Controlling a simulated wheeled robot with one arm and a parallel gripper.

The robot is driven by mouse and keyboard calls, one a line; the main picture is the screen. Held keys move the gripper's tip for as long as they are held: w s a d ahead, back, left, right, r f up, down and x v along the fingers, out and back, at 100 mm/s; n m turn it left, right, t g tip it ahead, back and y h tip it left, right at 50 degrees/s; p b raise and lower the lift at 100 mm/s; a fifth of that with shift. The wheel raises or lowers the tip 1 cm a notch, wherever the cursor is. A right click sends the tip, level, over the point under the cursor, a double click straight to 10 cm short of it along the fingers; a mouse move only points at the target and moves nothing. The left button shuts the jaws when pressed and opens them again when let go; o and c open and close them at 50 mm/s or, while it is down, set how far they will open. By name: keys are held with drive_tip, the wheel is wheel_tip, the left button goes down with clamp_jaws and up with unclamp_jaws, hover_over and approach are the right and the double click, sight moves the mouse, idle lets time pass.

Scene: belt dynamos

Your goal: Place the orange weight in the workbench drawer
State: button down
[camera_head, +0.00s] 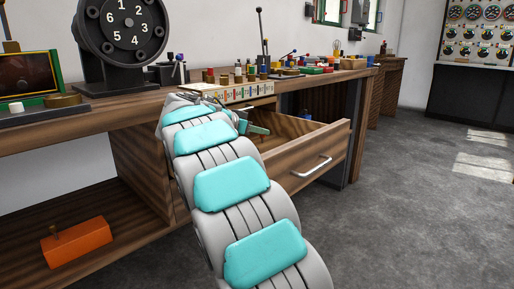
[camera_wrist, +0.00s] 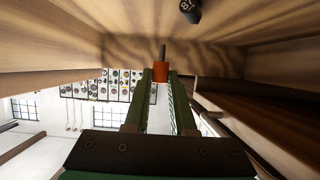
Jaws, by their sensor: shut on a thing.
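The orange weight (camera_wrist: 160,70), a small block with a thin dark stem, is between the fingertips of my gripper (camera_wrist: 160,78) in the wrist view. My gripper is shut on it. The workbench drawer (camera_head: 310,160) is pulled open in the head view, with a silver handle on its front. My gripper (camera_head: 257,129) shows there as a green tip over the open drawer, partly hidden by my arm; the weight cannot be made out. In the wrist view the drawer's wooden inside (camera_wrist: 215,50) surrounds the weight. I cannot tell whether the weight touches it.
A dark numbered cylinder (camera_wrist: 190,10) appears inside the drawer. An orange box-like block (camera_head: 78,242) lies on the lower shelf at left. The bench top (camera_head: 130,108) above carries a black number dial (camera_head: 125,35) and several small items. The grey floor at right is clear.

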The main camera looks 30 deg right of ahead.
drive_tip(key=shift+f, duration=2.3)
drive_tip(key=shift+f+b, duration=0.2)
drive_tip(key=shift+b, duration=0.25)
drive_tip(key=c, duration=0.8)
unclamp_jaws()
drive_tip(key=shift+o, duration=0.2)
drive_tip(key=shift+r, duration=0.15)
drive_tip(key=shift+r+p, duration=0.2)
drive_tip(key=shift+p, duration=0.25)
drive_tip(key=v, duration=0.7)
drive_tip(key=shift+s+a, duration=0.1)
drive_tip(key=shift+a, duration=0.1)
